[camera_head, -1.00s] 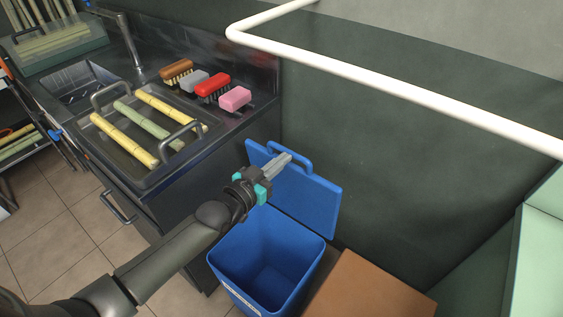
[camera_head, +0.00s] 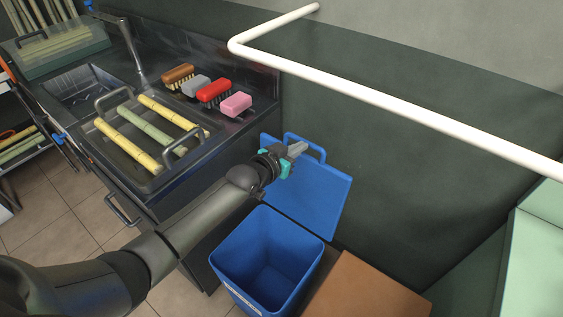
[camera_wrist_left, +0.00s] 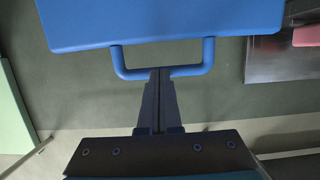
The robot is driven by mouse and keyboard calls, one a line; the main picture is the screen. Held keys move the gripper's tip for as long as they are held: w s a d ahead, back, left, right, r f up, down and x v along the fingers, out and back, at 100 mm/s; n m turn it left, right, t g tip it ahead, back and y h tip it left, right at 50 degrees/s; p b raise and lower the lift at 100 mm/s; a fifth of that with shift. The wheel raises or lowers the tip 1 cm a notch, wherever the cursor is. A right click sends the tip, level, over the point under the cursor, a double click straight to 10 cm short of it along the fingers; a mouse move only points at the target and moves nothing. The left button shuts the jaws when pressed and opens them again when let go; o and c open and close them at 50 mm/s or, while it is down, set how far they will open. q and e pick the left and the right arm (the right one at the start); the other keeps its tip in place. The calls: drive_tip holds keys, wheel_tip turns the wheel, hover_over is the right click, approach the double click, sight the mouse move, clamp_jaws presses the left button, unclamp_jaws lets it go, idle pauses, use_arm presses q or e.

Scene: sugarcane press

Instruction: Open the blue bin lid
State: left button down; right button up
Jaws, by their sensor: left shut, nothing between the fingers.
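The blue bin (camera_head: 266,262) stands on the floor beside the counter, its inside in view and empty. Its blue lid (camera_head: 318,205) is swung up and back toward the dark wall, with a loop handle at its upper edge. My left gripper (camera_head: 297,150) is shut and empty, in front of the lid near the handle. In the left wrist view the shut fingers (camera_wrist_left: 160,80) point at the handle (camera_wrist_left: 165,74), which hangs from the lid (camera_wrist_left: 170,18). I cannot tell whether they touch. My right gripper is not in view.
A tray (camera_head: 160,182) with sugarcane pieces lies on the counter left of the bin, with several brushes (camera_head: 214,90) behind it. A brown box (camera_head: 368,288) is right of the bin. A white rail (camera_head: 400,105) runs along the wall.

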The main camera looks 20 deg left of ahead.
sight(307, 141)
use_arm(q)
drive_tip(key=w, duration=0.1)
drive_tip(key=w+d, duration=0.1)
drive_tip(key=w, duration=0.1)
drive_tip(key=shift+g, duration=0.4)
drive_tip(key=shift+w+d, duration=0.1)
drive_tip(key=shift+w, duration=0.1)
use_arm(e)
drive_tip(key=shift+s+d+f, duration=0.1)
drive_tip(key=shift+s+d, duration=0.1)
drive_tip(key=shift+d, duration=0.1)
